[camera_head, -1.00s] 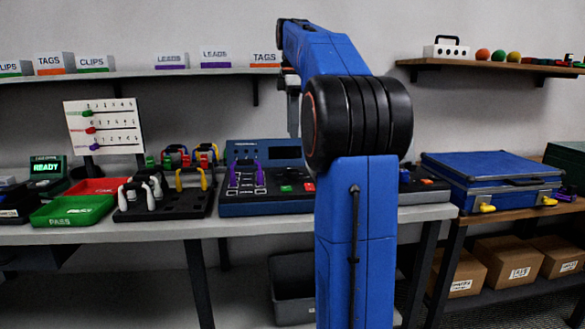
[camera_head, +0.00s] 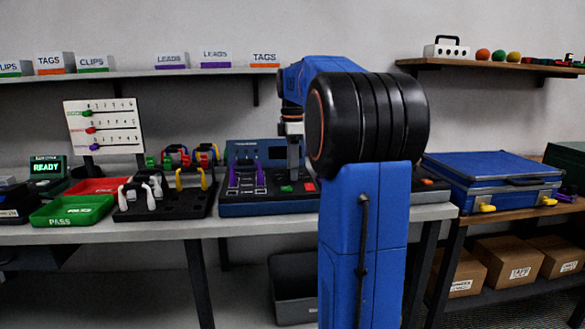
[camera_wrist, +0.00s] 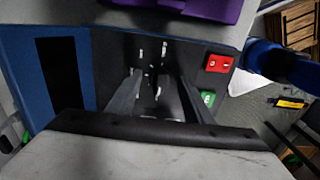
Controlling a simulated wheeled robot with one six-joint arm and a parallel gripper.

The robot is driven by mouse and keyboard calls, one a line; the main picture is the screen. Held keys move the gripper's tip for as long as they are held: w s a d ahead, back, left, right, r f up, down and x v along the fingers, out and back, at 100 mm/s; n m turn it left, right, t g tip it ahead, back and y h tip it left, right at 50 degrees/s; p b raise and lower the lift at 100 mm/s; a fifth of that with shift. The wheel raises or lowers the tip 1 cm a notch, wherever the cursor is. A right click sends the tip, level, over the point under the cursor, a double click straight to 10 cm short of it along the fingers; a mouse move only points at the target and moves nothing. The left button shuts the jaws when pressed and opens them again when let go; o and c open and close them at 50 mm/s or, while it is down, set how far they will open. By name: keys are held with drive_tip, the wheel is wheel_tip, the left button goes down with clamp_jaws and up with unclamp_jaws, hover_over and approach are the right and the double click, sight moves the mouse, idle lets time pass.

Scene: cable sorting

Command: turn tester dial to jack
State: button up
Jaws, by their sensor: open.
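The tester (camera_head: 265,209) is a blue and black console on the bench, with a screen, purple plugs, a green button and a red button. My gripper (camera_head: 293,176) points down over its right half, just behind the buttons. In the wrist view my gripper (camera_wrist: 160,76) is open, its two fingers spread over the black panel with small white marks. A dark shape lies between the fingers. I cannot make out the dial or its setting clearly. The red button (camera_wrist: 219,63) and green button (camera_wrist: 207,98) are to the right of the fingers.
A black rack (camera_head: 165,210) with cable ends stands left of the tester, beside a green tray (camera_head: 72,211) and a red tray (camera_head: 97,186). A blue case (camera_head: 492,168) lies on the right bench. My arm hides the tester's right side.

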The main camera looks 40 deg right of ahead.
drive_tip(key=c, duration=1.1)
drive_tip(key=shift+o, duration=0.2)
drive_tip(key=shift+m, duration=0.3)
drive_tip(key=m, duration=0.8)
drive_tip(key=shift+m, duration=0.4)
drive_tip(key=m, duration=0.4)
drive_tip(key=shift+m, duration=2.1)
